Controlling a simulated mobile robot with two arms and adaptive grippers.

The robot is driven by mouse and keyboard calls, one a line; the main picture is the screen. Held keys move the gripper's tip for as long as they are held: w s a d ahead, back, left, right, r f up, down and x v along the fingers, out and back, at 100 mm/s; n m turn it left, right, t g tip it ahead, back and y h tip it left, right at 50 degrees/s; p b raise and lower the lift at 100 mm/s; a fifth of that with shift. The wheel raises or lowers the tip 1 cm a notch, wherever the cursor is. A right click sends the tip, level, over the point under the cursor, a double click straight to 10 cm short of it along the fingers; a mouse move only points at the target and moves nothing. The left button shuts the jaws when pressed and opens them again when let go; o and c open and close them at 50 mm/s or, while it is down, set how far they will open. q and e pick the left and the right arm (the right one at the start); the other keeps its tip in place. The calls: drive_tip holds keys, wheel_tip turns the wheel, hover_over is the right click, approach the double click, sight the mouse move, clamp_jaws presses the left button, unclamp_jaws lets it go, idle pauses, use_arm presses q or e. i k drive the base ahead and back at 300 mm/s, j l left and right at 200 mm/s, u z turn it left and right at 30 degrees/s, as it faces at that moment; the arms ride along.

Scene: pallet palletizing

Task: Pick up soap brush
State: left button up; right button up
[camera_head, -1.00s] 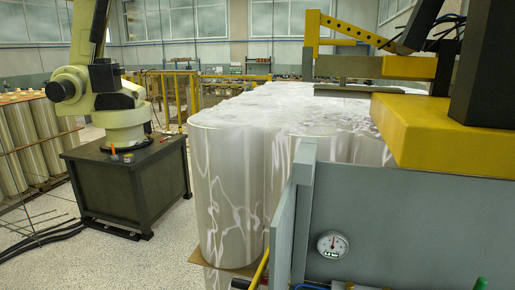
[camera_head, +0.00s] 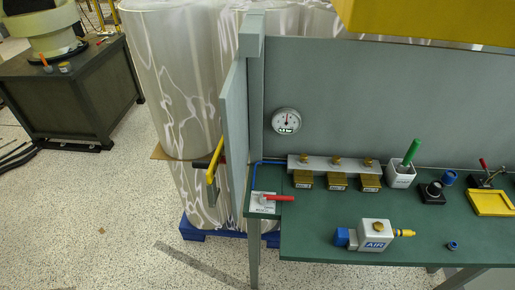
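A green handle (camera_head: 412,151), which looks like the soap brush, stands tilted slightly right in a small white cup (camera_head: 400,177). The cup is near the back of the green workbench top (camera_head: 330,220), and its lettering is too small to read. The brush's lower end is hidden inside the cup. Neither of my grippers shows in this view.
An air unit (camera_head: 373,236) lies near the bench front. Brass blocks (camera_head: 337,182) sit left of the cup; a black knob block (camera_head: 431,193) and yellow tray (camera_head: 492,203) sit right. A red-handled valve (camera_head: 264,202) is at the left corner. A grey panel (camera_head: 350,95) rises behind.

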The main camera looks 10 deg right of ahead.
sight(404, 166)
drive_tip(key=z, duration=1.5)
